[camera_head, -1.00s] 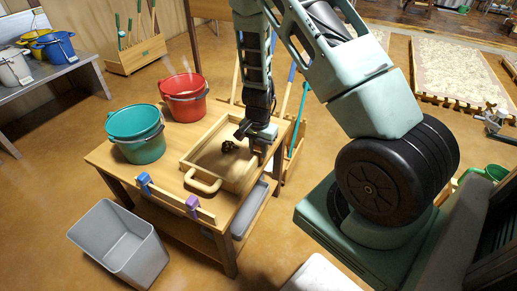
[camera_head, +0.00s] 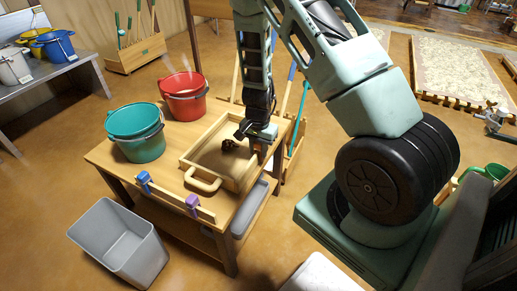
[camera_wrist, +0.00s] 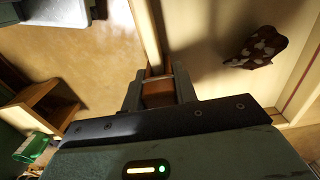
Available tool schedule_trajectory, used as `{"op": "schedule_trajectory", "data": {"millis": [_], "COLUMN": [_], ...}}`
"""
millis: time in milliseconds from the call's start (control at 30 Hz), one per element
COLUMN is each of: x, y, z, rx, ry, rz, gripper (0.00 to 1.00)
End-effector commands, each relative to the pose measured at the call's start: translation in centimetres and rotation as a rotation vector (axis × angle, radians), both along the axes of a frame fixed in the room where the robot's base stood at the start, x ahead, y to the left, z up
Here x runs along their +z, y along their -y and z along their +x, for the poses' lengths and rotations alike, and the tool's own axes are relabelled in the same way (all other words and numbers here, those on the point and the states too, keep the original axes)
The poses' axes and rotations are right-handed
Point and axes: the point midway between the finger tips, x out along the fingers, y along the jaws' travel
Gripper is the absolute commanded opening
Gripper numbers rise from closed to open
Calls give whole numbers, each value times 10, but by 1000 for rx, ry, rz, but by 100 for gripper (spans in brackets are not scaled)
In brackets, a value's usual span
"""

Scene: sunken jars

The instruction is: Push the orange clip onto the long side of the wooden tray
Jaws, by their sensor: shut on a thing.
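The wooden tray (camera_head: 184,165) lies on the table, with a loop handle (camera_head: 203,185) at its near end. My gripper (camera_head: 258,148) is over the tray's right long side, pointing down. In the wrist view my gripper (camera_wrist: 158,84) is shut on the orange clip (camera_wrist: 158,93), which looks brownish in shadow. The tray's long side (camera_wrist: 149,32) runs up the picture, in line with the clip. The clip is at or just above this rim; I cannot tell whether it is seated.
A dark brown, patterned object (camera_head: 228,145) lies inside the tray. A teal bucket (camera_head: 138,143) and red bucket (camera_head: 184,106) stand left and behind. A blue clip (camera_head: 143,178) and purple clip (camera_head: 193,201) sit on a rail at the table's front. A grey bin (camera_head: 150,262) stands below.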

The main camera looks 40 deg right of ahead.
Motion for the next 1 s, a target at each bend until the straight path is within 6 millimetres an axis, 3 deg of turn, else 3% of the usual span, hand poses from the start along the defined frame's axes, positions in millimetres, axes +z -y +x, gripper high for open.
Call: {"op": "schedule_trajectory", "data": {"millis": [33,67,467,500,567,600,867,1000], "x": [0,0,0,1,1,1,2,13], "y": [0,0,0,0,0,0,0,0], "z": [-1,-1,0,0,0,0,0,1], "rx": [0,0,0,0,0,0,0,2], "ry": [-1,-1,0,0,1,1,1,3], "rz": [1,1,0,0,0,0,-1,0], "gripper": [1,23,22,34,51,54,54,54]}}
